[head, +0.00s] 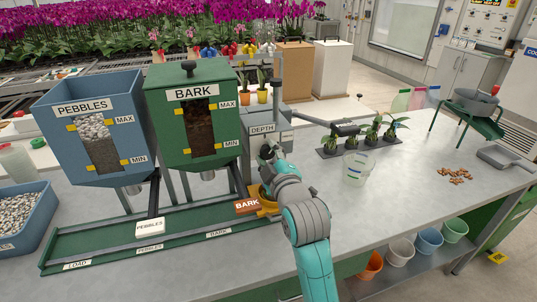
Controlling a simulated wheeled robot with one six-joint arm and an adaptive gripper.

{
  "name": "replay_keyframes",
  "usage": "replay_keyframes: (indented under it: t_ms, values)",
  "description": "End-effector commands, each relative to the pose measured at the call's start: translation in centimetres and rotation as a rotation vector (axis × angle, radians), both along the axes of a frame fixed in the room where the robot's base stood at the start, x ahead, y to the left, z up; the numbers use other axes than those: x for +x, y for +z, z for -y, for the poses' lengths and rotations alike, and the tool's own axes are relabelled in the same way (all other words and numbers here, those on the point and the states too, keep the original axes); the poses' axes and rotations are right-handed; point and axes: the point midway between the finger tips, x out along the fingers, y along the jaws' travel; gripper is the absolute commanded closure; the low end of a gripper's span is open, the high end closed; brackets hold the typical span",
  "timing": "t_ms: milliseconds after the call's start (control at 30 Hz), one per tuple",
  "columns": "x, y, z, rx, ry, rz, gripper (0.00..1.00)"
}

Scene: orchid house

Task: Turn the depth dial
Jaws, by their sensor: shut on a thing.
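The DEPTH label (262,129) is on the front of a grey machine box (284,122) right of the green BARK hopper. My gripper (268,155) is just below this label, at the front of the box. It is shut on the depth dial, which is mostly hidden behind its fingers. The dial's setting cannot be read in this view. My arm reaches up to it from the bottom of the picture.
The BARK hopper (187,92) and PEBBLES hopper (93,132) stand left, above a green rail tray (120,246). A clear cup (356,169) and potted seedlings (371,137) stand right.

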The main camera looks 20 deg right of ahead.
Motion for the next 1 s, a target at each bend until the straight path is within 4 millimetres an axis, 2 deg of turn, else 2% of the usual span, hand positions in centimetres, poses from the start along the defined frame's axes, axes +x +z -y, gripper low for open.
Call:
replay_keyframes:
  t_ms: [500,733,1000]
  values:
    - [0.01,-0.21,-0.14,-0.443,0.001,0.000,0.92]
    - [0.01,-0.27,-0.14,-0.561,0.001,0.000,0.92]
    - [0.01,-0.30,-0.14,-0.621,0.002,-0.001,0.92]
